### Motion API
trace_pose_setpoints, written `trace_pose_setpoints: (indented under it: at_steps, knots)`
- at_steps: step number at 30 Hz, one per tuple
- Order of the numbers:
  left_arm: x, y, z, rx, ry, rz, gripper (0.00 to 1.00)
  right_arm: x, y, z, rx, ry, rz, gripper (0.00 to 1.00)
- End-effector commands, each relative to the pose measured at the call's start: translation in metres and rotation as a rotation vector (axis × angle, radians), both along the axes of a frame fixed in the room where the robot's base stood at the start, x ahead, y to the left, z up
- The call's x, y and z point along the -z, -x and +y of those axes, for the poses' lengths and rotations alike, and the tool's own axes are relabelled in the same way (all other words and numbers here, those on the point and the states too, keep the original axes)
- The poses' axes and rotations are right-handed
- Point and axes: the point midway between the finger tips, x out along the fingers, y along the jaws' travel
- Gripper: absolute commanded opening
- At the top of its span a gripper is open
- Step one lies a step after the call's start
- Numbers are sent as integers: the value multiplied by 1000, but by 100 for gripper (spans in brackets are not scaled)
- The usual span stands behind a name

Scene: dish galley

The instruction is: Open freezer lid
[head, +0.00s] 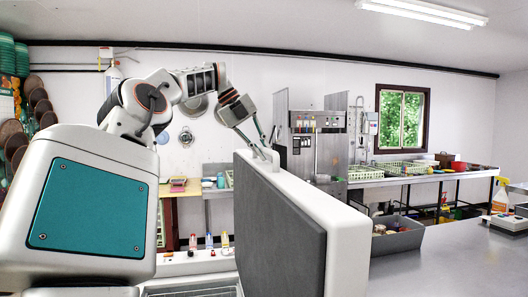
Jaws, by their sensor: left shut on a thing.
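The freezer lid (347,232) stands upright, white outside with a dark grey inner panel facing left. The freezer body (195,262) shows in part at the bottom, with its opening uncovered to the left of the lid. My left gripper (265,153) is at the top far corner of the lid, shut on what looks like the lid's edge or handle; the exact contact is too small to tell. My right gripper is not in view.
Several small bottles (209,241) stand behind the freezer opening. A grey bin (398,238) with items stands right of the lid. A metal counter (450,262) fills the lower right. A dishwashing machine (318,145) and green racks (365,173) stand by the back wall.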

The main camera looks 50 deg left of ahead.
Motion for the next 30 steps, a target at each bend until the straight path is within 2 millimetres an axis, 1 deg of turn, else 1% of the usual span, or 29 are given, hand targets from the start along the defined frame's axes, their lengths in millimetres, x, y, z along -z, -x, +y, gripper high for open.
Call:
trace_pose_setpoints:
  at_steps: [1, 7, 8, 9, 10, 23, 30]
  knots:
    - [5, 0, -6, 9, 18, 14, 0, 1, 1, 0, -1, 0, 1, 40]
    - [5, 0, -6, 8, 20, 14, 0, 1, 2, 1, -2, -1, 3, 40]
    - [5, 0, -6, 9, 19, 12, 16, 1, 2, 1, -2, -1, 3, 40]
    - [5, 0, -6, 9, 19, 12, 27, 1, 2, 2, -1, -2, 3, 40]
    - [4, 0, -6, 7, 17, 11, 28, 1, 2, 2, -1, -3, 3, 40]
    - [0, 2, -2, 4, 10, 6, 28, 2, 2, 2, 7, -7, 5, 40]
    - [-22, 14, 3, 2, 9, 6, 28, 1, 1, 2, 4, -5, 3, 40]
